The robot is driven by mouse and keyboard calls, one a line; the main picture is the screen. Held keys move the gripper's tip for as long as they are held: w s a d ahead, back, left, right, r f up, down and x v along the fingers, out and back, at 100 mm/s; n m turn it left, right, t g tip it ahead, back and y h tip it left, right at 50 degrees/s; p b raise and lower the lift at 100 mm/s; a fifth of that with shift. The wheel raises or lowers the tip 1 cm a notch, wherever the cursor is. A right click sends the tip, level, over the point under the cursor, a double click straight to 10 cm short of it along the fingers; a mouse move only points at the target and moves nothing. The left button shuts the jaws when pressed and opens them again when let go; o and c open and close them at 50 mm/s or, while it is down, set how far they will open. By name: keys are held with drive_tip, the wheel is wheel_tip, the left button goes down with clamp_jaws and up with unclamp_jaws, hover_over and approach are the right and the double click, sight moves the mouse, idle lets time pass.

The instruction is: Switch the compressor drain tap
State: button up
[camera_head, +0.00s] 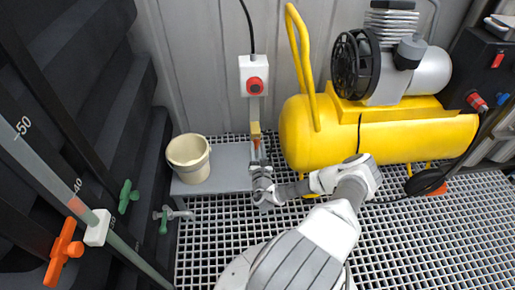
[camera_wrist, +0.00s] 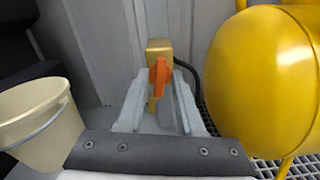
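The compressor drain tap has a brass body (camera_head: 255,129) on the wall side of a low grey shelf, with a small orange handle just below it. In the wrist view the brass body (camera_wrist: 157,47) is straight ahead, and the orange handle (camera_wrist: 158,76) stands upright in front of it. My gripper (camera_head: 258,160) is close in front of the tap. In the wrist view my gripper (camera_wrist: 161,82) is open, its grey fingers on either side of the handle as seen from the wrist. A gap shows on both sides; whether the fingertips reach the handle is unclear.
A cream bucket (camera_head: 189,157) stands left on the grey shelf (camera_head: 221,166). The yellow compressor tank (camera_head: 385,137) is close on the right. A red button box (camera_head: 254,76) is on the wall above. Orange (camera_head: 64,250) and green (camera_head: 127,196) valve handles are at left.

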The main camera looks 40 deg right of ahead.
clamp_jaws()
drive_tip(key=shift+m+p, duration=0.3)
drive_tip(key=shift+m, duration=0.1)
drive_tip(key=m+p, duration=0.1)
drive_tip(key=m, duration=0.1)
drive_tip(key=shift+r+m+p, duration=0.1)
drive_tip(key=shift+m+p, duration=0.2)
drive_tip(key=shift+m, duration=0.1)
drive_tip(key=m+p, duration=0.1)
drive_tip(key=m, duration=0.3)
drive_tip(key=shift+d+m, duration=0.1)
drive_tip(key=shift+m, duration=0.2)
drive_tip(key=shift+f+m, duration=0.2)
drive_tip(key=shift+m, duration=3.6)
drive_tip(key=shift+b, duration=0.3)
drive_tip(key=shift+o, duration=1.3)
unclamp_jaws()
drive_tip(key=shift+d, duration=0.1)
